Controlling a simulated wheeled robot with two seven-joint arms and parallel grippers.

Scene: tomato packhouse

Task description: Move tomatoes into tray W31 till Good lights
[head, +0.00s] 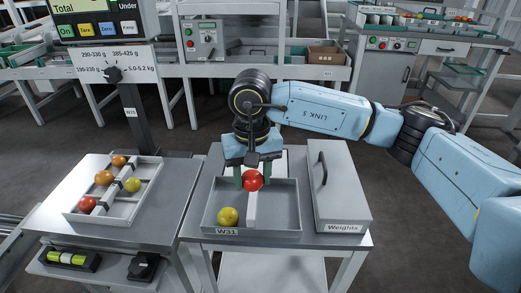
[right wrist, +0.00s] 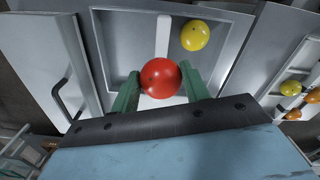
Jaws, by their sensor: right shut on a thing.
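My right gripper (head: 252,180) is shut on a red tomato (head: 253,180) and holds it over tray W31 (head: 285,233), near the divider. In the right wrist view the red tomato (right wrist: 161,77) sits between the green fingers (right wrist: 160,90). Tray W31 is grey with a white divider (head: 252,210); a yellow tomato (head: 228,216) lies in its left compartment. The right compartment looks empty. A white divided tray (head: 113,217) on the left table holds several tomatoes: two orange (head: 104,177), one yellow-green (head: 133,184) and one red (head: 87,204). My left gripper is not in view.
A grey Weights box (head: 345,190) with a handle stands right of tray W31. A scale display post (head: 135,115) with a dial rises behind the left table. A level (head: 68,258) lies on the lower left shelf. Conveyor benches (head: 200,72) stand behind.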

